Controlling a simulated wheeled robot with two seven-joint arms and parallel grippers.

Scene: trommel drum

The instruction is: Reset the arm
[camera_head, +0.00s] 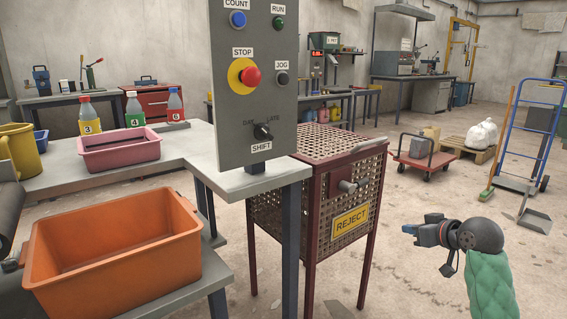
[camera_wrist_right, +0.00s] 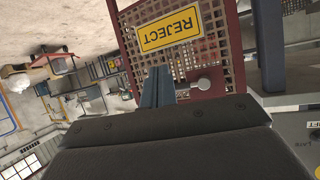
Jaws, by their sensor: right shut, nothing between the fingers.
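My right gripper (camera_head: 412,231) is at the lower right in the head view, pointing left, with my green-sleeved arm below it. Its blue fingers (camera_wrist_right: 158,87) are together and empty in the right wrist view. It is in open air to the right of the red mesh reject cage (camera_head: 335,148). The cage's yellow REJECT sign (camera_head: 350,220) also shows in the right wrist view (camera_wrist_right: 169,29), beyond the fingers. My left gripper is not in view.
A grey control panel (camera_head: 255,70) with buttons stands at the centre. An orange bin (camera_head: 115,245) and a pink tray (camera_head: 118,150) are on the left benches. A red cart (camera_head: 425,157) and a blue hand truck (camera_head: 543,135) stand at right. Floor around my right gripper is clear.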

